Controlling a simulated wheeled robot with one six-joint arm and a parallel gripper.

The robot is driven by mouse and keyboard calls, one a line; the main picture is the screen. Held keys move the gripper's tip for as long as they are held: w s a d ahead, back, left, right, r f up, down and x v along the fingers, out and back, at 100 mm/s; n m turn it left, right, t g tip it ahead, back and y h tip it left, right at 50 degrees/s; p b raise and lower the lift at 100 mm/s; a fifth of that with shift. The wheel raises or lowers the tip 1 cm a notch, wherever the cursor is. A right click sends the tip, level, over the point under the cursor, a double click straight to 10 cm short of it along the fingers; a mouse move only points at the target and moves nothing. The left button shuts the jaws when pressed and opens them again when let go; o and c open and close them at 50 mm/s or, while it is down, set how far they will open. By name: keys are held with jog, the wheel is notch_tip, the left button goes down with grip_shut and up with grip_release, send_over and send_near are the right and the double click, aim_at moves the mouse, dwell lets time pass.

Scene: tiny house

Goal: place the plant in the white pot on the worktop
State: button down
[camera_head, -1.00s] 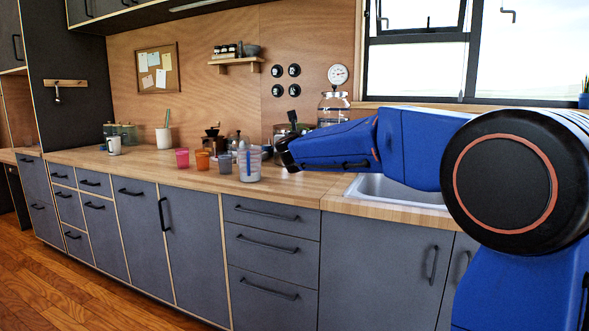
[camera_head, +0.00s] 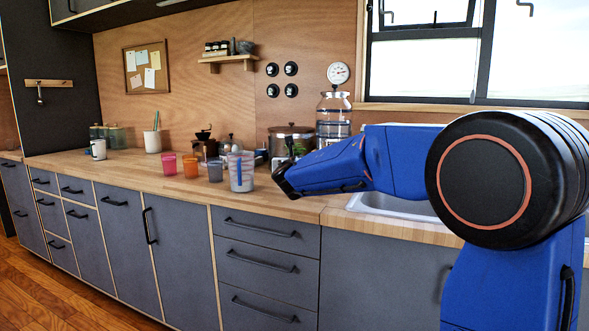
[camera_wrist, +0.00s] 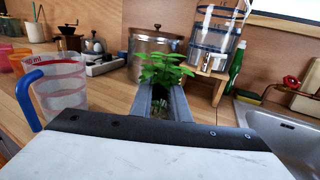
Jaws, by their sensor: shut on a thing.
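The plant (camera_wrist: 162,68) shows in the wrist view as a tuft of green leaves above and between the two grey fingers of my gripper (camera_wrist: 161,98). My gripper is shut on it. Its pot is mostly hidden by the fingers, so I cannot make out its colour. In the head view my dark gripper (camera_head: 284,182) is over the wooden worktop (camera_head: 130,170), right of the measuring jug. I cannot tell whether the pot touches the worktop.
A measuring jug (camera_head: 241,172) with a blue handle stands close left of my gripper. Coloured cups stand beyond it. A steel pot (camera_wrist: 155,48) and a glass dispenser (camera_wrist: 216,35) on a wooden stand are behind the plant. The sink (camera_wrist: 275,135) is to the right.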

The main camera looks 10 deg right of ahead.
jog(key=shift+f, duration=1.7)
jog(key=shift+f, duration=0.1)
jog(key=c, duration=1.7)
grip_release()
